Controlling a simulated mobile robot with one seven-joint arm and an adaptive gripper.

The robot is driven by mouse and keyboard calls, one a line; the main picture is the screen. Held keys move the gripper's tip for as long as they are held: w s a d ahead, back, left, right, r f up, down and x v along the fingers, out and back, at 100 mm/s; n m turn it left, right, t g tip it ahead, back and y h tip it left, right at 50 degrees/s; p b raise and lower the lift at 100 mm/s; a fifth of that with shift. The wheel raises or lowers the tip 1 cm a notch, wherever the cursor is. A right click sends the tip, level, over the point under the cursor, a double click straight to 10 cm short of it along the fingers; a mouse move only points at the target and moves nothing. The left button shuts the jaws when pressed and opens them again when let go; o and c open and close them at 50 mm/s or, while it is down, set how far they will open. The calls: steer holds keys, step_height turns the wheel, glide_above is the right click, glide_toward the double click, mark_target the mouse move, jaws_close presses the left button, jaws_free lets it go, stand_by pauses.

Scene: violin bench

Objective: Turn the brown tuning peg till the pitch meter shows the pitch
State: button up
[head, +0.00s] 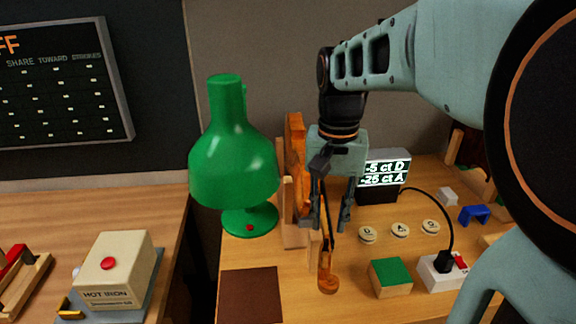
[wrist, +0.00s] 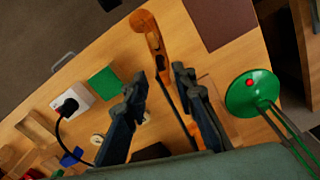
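The pitch meter (head: 385,168) stands behind my gripper to the right and reads "-5 ct D" and "-25 ct A". The orange-brown violin (head: 295,135) is held at a wooden stand, its neck and scroll (head: 327,281) reaching toward the front. My gripper (head: 329,222) points down over the neck with its fingers apart and nothing visibly held. In the wrist view the gripper (wrist: 160,76) is open, and the scroll (wrist: 150,35) shows beyond its fingertips. I cannot make out the brown tuning peg; the fingers hide part of the neck.
A green lamp (head: 235,165) stands close left of the violin. Round buttons (head: 400,230), a green-topped block (head: 390,277) and a white socket box (head: 440,270) with a black cable lie to the right. A brown mat (head: 250,295) lies front left.

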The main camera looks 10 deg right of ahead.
mark_target(327, 240)
step_height(327, 240, down, 6)
steer(key=shift+r, duration=0.1)
steer(key=shift+c, duration=0.5)
jaws_close()
